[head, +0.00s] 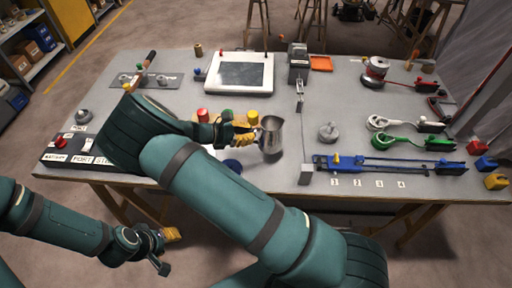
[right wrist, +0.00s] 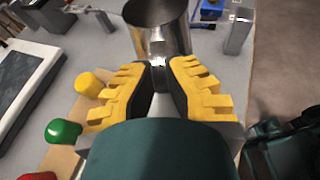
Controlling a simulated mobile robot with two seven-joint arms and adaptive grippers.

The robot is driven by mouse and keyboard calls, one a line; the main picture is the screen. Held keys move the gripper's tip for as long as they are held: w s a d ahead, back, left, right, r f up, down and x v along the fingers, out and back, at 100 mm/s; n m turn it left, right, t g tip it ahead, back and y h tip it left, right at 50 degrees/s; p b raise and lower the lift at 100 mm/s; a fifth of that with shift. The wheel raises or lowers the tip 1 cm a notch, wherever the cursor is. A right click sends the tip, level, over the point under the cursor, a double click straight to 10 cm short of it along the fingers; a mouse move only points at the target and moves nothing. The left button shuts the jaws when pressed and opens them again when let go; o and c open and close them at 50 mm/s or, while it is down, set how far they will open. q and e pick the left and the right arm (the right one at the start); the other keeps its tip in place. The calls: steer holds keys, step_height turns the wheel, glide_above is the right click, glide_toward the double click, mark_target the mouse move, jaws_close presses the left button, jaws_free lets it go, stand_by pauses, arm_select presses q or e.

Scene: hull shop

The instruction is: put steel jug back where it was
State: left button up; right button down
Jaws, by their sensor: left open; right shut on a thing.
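The steel jug (head: 271,136) is a shiny metal vessel near the middle of the grey table in the head view. My right gripper (head: 246,138) is shut on it from the left side. In the right wrist view the jug (right wrist: 160,30) stands upright with its open mouth up, between the yellow fingertips of my right gripper (right wrist: 158,75). I cannot tell whether its base touches the table. My left gripper (head: 166,250) is open and empty, low in front of the table at the left. A dark blue round thing (head: 232,166) lies partly hidden beside my right arm.
Red, green and yellow pegs (head: 253,117) stand left of the jug. A grey weight (head: 328,131) and a small grey block (head: 306,173) are to its right. A blue rail (head: 385,164) lies further right, and a framed dark panel (head: 240,74) behind.

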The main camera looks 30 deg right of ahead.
steer(key=shift+f, duration=2.85)
steer(key=shift+f+b, duration=0.15)
steer(key=shift+b, duration=0.2)
steer(key=c, duration=1.1)
jaws_free()
steer(key=shift+c, duration=0.2)
steer(key=shift+r, duration=0.2)
steer(key=v, duration=1.2)
steer(key=shift+f, duration=0.15)
